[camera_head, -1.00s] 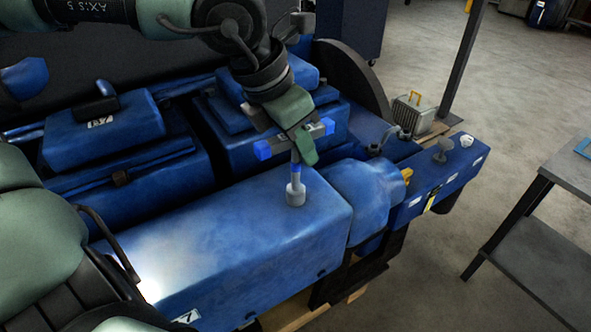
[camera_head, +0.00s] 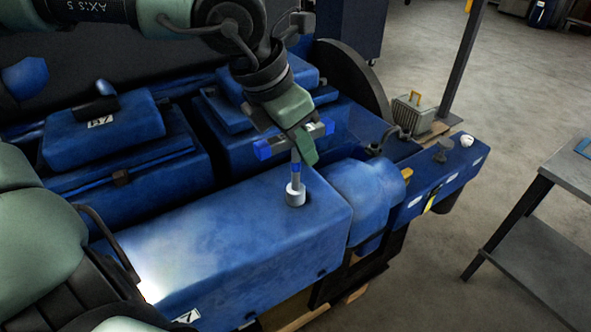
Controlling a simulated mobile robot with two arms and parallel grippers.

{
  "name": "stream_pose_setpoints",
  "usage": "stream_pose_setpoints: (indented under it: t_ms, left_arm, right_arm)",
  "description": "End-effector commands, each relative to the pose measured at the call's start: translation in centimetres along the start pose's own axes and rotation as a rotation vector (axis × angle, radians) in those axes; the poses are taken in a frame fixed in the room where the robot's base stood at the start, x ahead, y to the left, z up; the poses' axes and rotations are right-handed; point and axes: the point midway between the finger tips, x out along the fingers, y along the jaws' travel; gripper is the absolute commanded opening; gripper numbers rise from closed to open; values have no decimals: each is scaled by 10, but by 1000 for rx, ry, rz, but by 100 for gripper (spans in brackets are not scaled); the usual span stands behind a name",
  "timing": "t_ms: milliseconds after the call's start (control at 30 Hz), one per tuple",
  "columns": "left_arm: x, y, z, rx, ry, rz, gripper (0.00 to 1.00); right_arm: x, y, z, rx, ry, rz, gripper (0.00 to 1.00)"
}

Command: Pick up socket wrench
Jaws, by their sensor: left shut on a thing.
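The socket wrench (camera_head: 296,188) stands upright on top of the blue engine block (camera_head: 230,235). It has a grey socket at its foot, a blue band on its shaft and a cross bar with blue ends near the top. My left gripper (camera_head: 298,148) reaches down from above and is shut on the wrench near its cross bar. The fingers hide part of the upper wrench. The socket's foot appears to touch the engine's top face, but I cannot tell for certain. My right gripper is not in view.
The blue engine fills the left and middle, with a rounded housing (camera_head: 362,192) right of the wrench. A grey metal table (camera_head: 566,172) stands at the right edge. A small metal lamp-like box (camera_head: 411,115) sits behind. Grey floor is clear between engine and table.

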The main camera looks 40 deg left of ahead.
Motion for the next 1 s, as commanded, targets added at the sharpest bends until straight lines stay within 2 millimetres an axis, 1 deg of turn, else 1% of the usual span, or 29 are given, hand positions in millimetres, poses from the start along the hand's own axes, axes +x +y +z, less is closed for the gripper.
stream_pose_setpoints:
  t_ms: [400, 567, 667, 767, 867, 1000]
  left_arm:
    - [-1, 0, 1, 0, -3, 1, 0]
    - [-9, 1, 5, -1, -3, 3, 0]
    - [-20, 1, 10, -1, -5, 4, 0]
    - [-38, 1, 18, -2, -7, 5, 0]
    - [-63, 1, 28, -2, -8, 6, 0]
    - [-102, 1, 44, -2, -7, 6, 0]
  right_arm:
    - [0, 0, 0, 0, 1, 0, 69]
    - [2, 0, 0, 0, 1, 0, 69]
    - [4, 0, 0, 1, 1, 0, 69]
    - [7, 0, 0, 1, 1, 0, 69]
    - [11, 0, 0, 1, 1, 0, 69]
    - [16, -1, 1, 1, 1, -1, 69]
